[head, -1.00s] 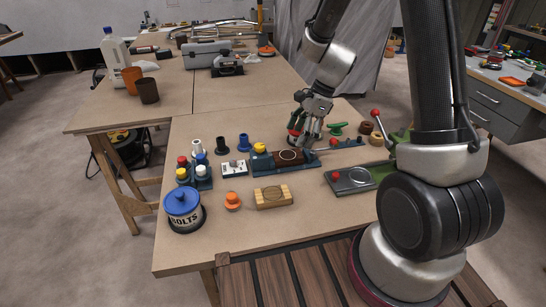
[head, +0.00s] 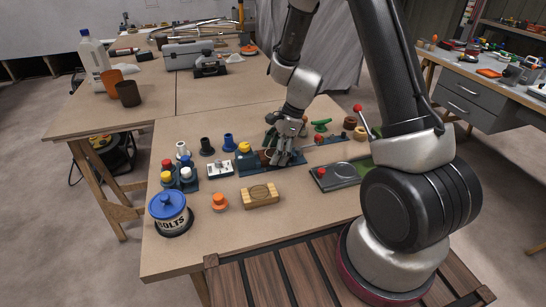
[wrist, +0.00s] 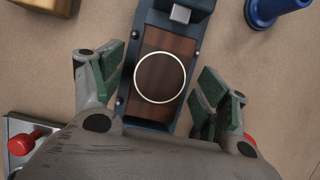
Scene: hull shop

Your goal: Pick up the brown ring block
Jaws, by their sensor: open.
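The brown ring block, dark wood with a white circle on top, sits in a dark blue vise-like holder. In the wrist view the block (wrist: 160,68) lies centred between my fingers, with the holder's walls (wrist: 190,60) along its sides. In the head view the holder (head: 246,167) is mid-table and my gripper (head: 285,158) hides much of the block. In the wrist view my gripper (wrist: 158,88) is open, one green-padded finger on each side of the holder. No contact with the block shows.
A light wood block (head: 261,196), an orange knob (head: 219,202) and a BOLTS tin (head: 169,213) stand in front and left. A blue flanged piece (head: 228,142) is behind the holder. A grey plate (head: 340,176) with a red knob lies right. Brown rings (head: 360,133) lie farther back.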

